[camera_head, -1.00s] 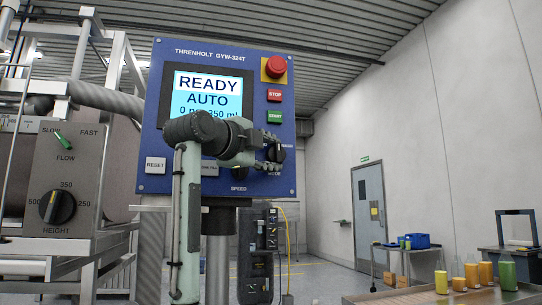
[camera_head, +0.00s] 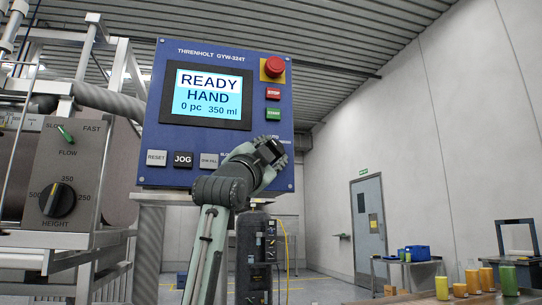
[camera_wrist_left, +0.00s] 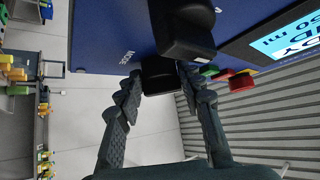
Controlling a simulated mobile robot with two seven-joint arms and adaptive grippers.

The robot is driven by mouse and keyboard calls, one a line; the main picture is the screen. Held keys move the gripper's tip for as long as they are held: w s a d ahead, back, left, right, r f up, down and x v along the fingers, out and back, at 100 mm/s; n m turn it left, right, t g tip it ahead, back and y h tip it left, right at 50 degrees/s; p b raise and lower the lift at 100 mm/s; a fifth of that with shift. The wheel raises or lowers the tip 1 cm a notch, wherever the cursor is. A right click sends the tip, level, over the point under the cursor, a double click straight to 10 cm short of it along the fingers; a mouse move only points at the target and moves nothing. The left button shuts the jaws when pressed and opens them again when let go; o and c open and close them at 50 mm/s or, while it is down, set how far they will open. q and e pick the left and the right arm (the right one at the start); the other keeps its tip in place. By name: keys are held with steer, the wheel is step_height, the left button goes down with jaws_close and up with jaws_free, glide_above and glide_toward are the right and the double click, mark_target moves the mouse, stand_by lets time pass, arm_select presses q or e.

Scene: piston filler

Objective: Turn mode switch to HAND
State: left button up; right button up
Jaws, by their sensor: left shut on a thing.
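The blue control panel (camera_head: 215,140) has a screen (camera_head: 205,97) that reads READY, HAND, 0 pc and 350 ml. My left gripper (camera_head: 276,148) is at the panel's lower right and hides the mode switch in the head view. In the left wrist view, the black mode switch (camera_wrist_left: 160,76) sits between my left fingertips (camera_wrist_left: 161,73), beside the MODE label. The fingers are shut on it. My right gripper is not in view.
Another black knob (camera_wrist_left: 185,32) is close to the fingers. The red emergency stop (camera_head: 273,67), STOP button (camera_head: 273,93) and START button (camera_head: 273,114) are above the gripper. JOG (camera_head: 183,160) and RESET (camera_head: 156,158) are to its left.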

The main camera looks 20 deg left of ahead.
mark_target(275, 114)
arm_select(q)
steer(key=shift+f+n, duration=0.15)
steer(key=shift+n, duration=0.25)
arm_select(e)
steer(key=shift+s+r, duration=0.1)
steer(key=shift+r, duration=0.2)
arm_select(q)
steer(key=o, duration=1.1)
steer(key=o, duration=0.4)
steer(key=r, duration=0.9)
steer(key=shift+w+r, duration=0.15)
steer(key=shift+w, duration=0.1)
steer(key=shift+s+a+r, duration=0.1)
steer(key=shift+s+r, duration=0.4)
steer(key=shift+r, duration=0.1)
steer(key=c, duration=0.4)
steer(key=shift+s+r, duration=0.2)
steer(key=shift+s, duration=0.05)
steer(key=shift+w+f, duration=0.4)
steer(key=shift+w, duration=0.15)
steer(key=shift+s+r, duration=0.1)
steer(key=shift+s, duration=0.05)
